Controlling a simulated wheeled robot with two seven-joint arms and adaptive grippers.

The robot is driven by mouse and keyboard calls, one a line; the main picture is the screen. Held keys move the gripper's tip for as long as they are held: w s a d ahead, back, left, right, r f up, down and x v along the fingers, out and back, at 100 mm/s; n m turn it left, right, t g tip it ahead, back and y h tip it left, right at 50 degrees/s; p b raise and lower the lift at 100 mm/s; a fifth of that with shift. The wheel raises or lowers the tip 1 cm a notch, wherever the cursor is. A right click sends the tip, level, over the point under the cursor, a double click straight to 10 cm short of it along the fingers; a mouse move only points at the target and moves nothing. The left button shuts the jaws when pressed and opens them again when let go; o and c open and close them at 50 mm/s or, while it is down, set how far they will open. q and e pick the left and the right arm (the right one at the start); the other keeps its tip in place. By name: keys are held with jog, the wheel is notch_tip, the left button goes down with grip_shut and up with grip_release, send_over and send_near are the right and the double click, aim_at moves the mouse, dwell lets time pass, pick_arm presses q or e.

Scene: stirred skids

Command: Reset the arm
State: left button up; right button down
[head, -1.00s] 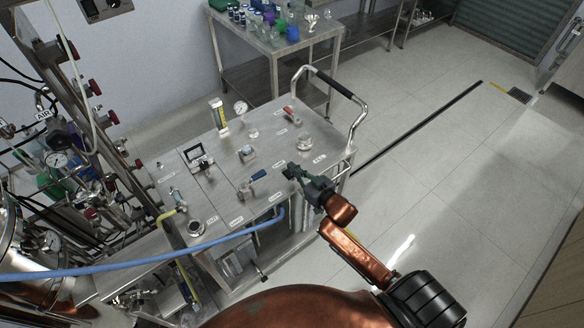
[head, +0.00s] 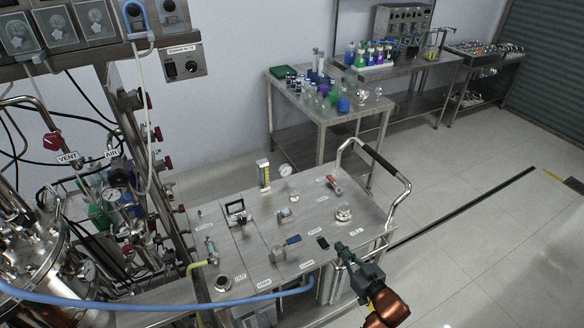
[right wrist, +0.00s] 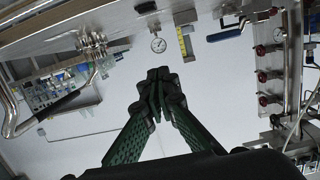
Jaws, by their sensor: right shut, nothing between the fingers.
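My right gripper (head: 345,252) is at the front right edge of the steel skid cart (head: 262,237) in the head view, with its copper-coloured arm coming up from the bottom right. In the right wrist view its green fingers (right wrist: 158,82) meet at the tips with nothing between them. The cart top carries a blue-handled valve (head: 287,242), a red-handled valve (head: 334,183) and a small black square (head: 323,243) just left of the gripper. My left gripper does not show.
A push handle (head: 378,163) rises at the cart's right end. A blue hose (head: 150,304) crosses the lower left. A piping rack with red knobs (head: 157,134) stands at left. A bench with bottles (head: 322,118) stands behind. The floor at right is clear.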

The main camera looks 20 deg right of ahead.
jog(key=s+f+m+g+h, duration=0.1)
jog(key=s+f+g+h, duration=0.2)
jog(key=s+f+g, duration=0.55)
jog(key=s+a+f+g, duration=0.15)
jog(key=s+f, duration=0.25)
jog(key=s, duration=0.6)
jog(key=s+a+f+g, duration=0.1)
jog(key=s+f+g, duration=0.25)
jog(key=s, duration=0.75)
notch_tip(320, 180, down, 27)
jog(key=s+a+y, duration=0.1)
jog(key=s, duration=0.1)
jog(key=s+f+n+g, duration=0.1)
jog(key=s+f+g, duration=0.1)
jog(key=s+f, duration=1.7)
jog(key=shift+s+a, duration=0.15)
jog(key=shift+s, duration=0.5)
